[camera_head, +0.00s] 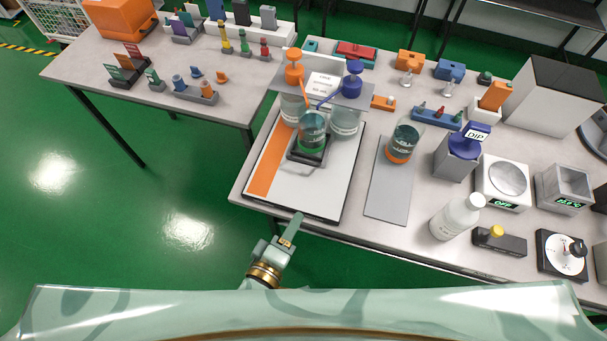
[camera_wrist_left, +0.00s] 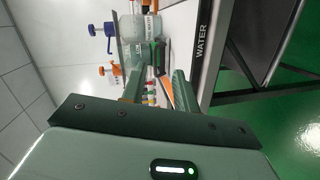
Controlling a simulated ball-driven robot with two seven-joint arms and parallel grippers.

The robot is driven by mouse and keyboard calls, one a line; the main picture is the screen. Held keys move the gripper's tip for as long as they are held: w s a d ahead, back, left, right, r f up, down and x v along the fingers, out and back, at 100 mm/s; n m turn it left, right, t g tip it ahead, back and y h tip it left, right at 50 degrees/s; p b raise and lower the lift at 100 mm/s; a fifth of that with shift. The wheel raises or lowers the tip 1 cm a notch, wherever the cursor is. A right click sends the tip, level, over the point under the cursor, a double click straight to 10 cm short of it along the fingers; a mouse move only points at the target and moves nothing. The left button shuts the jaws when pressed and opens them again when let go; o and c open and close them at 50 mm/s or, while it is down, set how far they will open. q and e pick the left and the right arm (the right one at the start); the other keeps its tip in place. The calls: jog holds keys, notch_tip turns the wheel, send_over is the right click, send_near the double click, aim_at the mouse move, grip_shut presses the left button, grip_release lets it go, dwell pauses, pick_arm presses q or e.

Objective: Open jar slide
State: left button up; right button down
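A clear jar (camera_head: 403,142) with teal liquid and an orange base stands upright at the far end of a long grey slide plate (camera_head: 386,195) on the right table. Left of it, a similar glass jar (camera_head: 313,130) with green liquid sits on a small dark stand on a white-and-orange board; it also shows in the wrist view (camera_wrist_left: 153,54). My left gripper (camera_head: 294,222) is at the table's front edge, below that board and left of the slide plate. In the wrist view its two fingers (camera_wrist_left: 158,88) are apart with nothing between them. My right gripper is not in view.
A white bottle (camera_head: 457,217), a DIP device (camera_head: 458,155) and several instruments crowd the right.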

pick_arm(q)
jog(key=w+d+n+b, duration=0.1)
jog(key=w, duration=0.4)
jog(key=w+d+f+n+y+b, duration=0.1)
jog(key=w, duration=0.4)
jog(key=w+f+n+y+b, duration=0.1)
jog(key=w+n, duration=0.1)
jog(key=w, duration=0.3)
jog(key=shift+w+d+t, duration=0.15)
jog(key=shift+d+t, duration=0.15)
jog(key=shift+d, duration=0.1)
jog(key=shift+w+d+b, duration=0.15)
jog(key=shift+w+b, duration=0.2)
jog(key=shift+w, duration=0.15)
